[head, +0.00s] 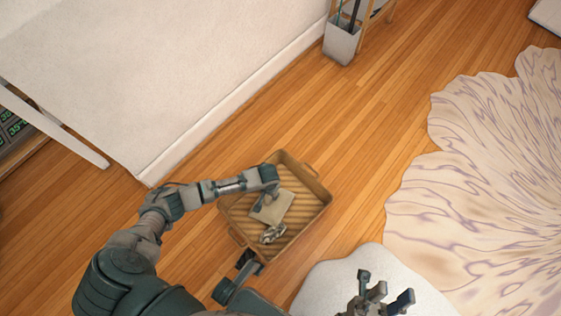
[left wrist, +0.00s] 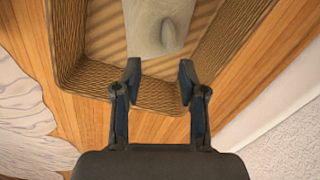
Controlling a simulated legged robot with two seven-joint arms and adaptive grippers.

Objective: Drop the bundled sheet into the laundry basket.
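The laundry basket (head: 318,190) is a tan woven box with handles, standing on the wood floor. A pale beige bundled sheet (head: 283,207) shows inside its outline, below my left gripper (head: 262,200). In the left wrist view the sheet (left wrist: 158,25) lies beyond the fingertips, over the ribbed bottom of the basket (left wrist: 75,70). The left fingers (left wrist: 160,82) are spread with nothing between them. Whether the sheet rests on the bottom is hard to tell. My right gripper (head: 384,290) is at the bottom edge of the head view, fingers apart and empty.
A small crumpled grey item (head: 272,234) is in the basket beside the sheet. A white wall with a baseboard (head: 235,98) runs behind. A grey bin (head: 342,42) stands at the top. A pale patterned rug (head: 480,170) covers the right. Bare floor lies between.

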